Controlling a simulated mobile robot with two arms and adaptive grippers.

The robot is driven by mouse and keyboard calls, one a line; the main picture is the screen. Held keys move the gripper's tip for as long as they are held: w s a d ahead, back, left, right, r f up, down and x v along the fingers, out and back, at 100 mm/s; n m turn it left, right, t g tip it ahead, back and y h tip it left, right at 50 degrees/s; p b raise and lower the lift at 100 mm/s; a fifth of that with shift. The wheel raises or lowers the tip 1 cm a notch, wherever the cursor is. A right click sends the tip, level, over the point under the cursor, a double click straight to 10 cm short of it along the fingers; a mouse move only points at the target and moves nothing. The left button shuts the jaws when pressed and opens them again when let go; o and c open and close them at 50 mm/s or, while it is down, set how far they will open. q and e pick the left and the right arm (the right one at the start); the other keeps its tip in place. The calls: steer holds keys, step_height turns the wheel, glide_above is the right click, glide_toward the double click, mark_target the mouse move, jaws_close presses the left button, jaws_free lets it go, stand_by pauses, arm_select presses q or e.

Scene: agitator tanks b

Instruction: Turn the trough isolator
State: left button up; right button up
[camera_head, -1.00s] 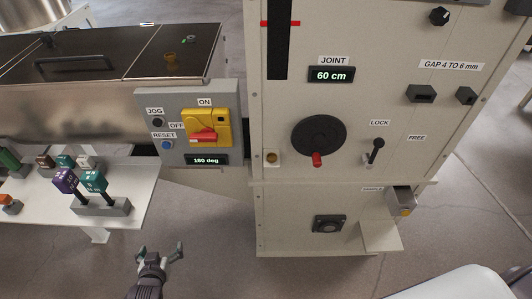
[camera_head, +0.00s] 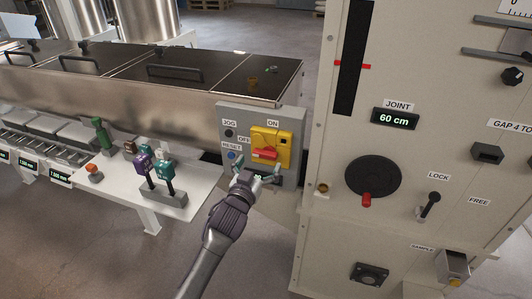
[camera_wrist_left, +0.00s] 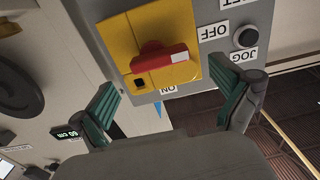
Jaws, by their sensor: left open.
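The trough isolator is a red handle (camera_head: 264,154) on a yellow plate (camera_head: 285,140), on a grey box (camera_head: 296,116) at the trough's end. The handle lies roughly level, beside the OFF label; ON is above. In the left wrist view the handle (camera_wrist_left: 160,58) lies across the plate, its pale-marked end towards OFF. My left gripper (camera_head: 257,173) is open and empty, just below and in front of the handle, covering the box's small display. In the left wrist view its fingers (camera_wrist_left: 170,98) are spread on either side, apart from the handle. My right gripper is not in view.
A tall cream cabinet (camera_head: 335,240) with a black handwheel (camera_head: 373,176) and a LOCK lever (camera_head: 430,204) stands close on the right. A white shelf (camera_head: 118,190) with purple and teal levers is left of my arm. JOG (camera_head: 229,133) and RESET buttons sit beside the plate.

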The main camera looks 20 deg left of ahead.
mark_target(264, 156)
arm_select(q)
steer(key=w, duration=0.5)
steer(key=shift+d, duration=0.1)
steer(key=c, duration=1.1)
